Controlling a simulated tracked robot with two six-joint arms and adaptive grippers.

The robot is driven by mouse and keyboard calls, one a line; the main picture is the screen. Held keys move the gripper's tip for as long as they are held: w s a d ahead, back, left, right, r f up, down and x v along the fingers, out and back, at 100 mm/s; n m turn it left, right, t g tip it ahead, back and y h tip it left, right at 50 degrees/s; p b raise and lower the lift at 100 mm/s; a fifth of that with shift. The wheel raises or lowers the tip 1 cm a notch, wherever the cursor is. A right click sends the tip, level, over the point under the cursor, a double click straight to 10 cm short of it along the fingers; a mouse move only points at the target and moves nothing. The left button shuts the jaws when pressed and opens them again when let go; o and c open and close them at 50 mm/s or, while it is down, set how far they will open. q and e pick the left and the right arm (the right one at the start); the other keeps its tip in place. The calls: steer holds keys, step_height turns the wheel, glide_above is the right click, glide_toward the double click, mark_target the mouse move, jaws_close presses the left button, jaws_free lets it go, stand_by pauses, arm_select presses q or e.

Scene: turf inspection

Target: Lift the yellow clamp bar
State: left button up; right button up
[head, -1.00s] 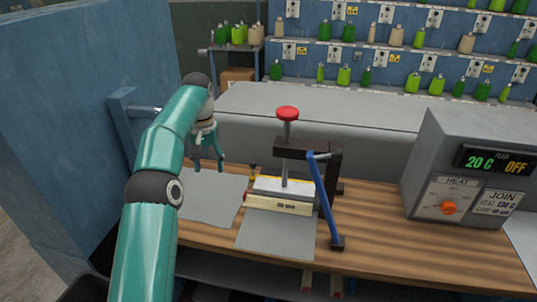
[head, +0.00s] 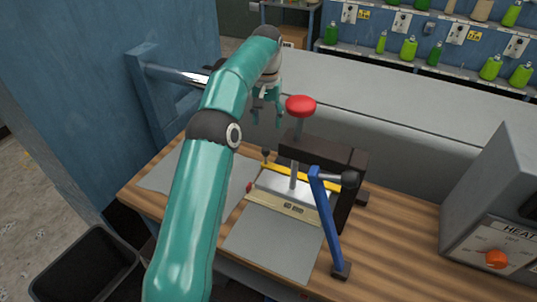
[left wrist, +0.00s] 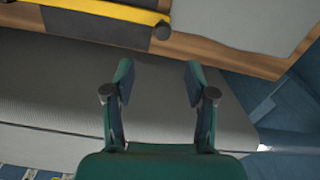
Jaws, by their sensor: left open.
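The yellow clamp bar (head: 316,177) lies at the back of the clamp press on the wooden bench, partly hidden by the press's post and frame. It also shows as a yellow strip along the top of the left wrist view (left wrist: 105,11), with a dark knob near its end. My left gripper (head: 267,116) is open and empty, behind and above the press, apart from the bar. In the left wrist view its two fingers (left wrist: 160,76) stand apart over the grey surface behind the bench. My right gripper is not seen.
The press has a red knob (head: 301,106) on a post and a blue lever (head: 326,222). Grey sheets (head: 272,243) lie before and left of it. A heater box (head: 490,205) stands right. A black bin (head: 88,268) is low left.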

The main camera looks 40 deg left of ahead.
mark_target(266, 148)
arm_select(q)
steer(key=f, duration=1.4)
steer(key=shift+s+a+f+b, duration=0.1)
steer(key=shift+s+f+b, duration=0.1)
steer(key=shift+b, duration=0.15)
jaws_close()
steer(key=shift+r, duration=0.1)
